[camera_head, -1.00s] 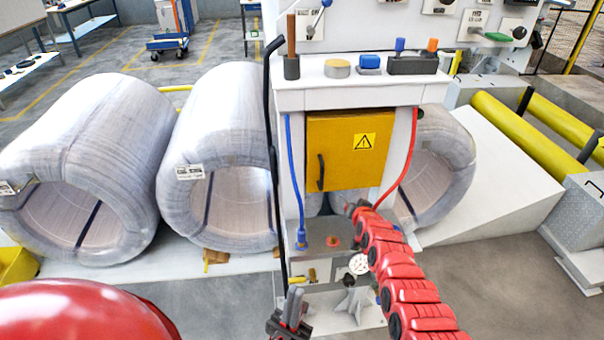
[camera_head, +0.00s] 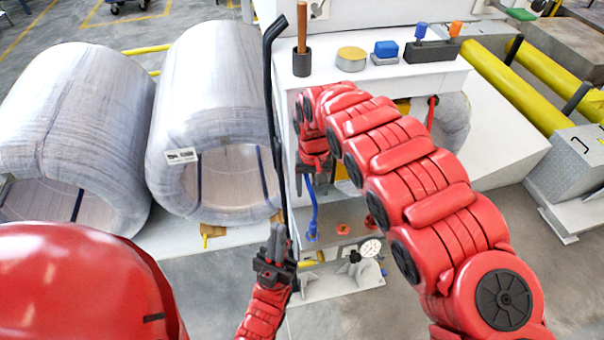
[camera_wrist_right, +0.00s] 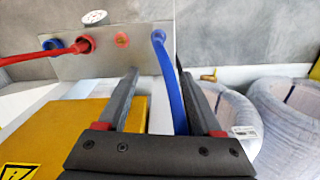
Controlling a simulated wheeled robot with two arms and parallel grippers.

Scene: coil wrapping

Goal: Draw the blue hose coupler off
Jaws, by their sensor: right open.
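The blue hose (camera_head: 313,208) hangs down the front of the white cabinet. It ends in a blue coupler (camera_head: 312,236) on a grey plate; the coupler also shows in the right wrist view (camera_wrist_right: 158,36). My right gripper (camera_head: 315,182) reaches down in front of the cabinet. In the right wrist view its jaws (camera_wrist_right: 159,76) are open, with the blue hose running between them and the coupler beyond the tips. My left gripper (camera_head: 276,240) is apart from the hose, left of the plate, its fingers pointing up and close together; its opening is unclear.
A red hose coupler (camera_wrist_right: 85,45), a red fitting (camera_wrist_right: 121,40) and a blue fitting (camera_wrist_right: 52,44) sit on the same plate (camera_wrist_right: 105,65). The yellow box (camera_wrist_right: 75,118) is close beside the right jaws. Wrapped coils (camera_head: 205,95) stand left.

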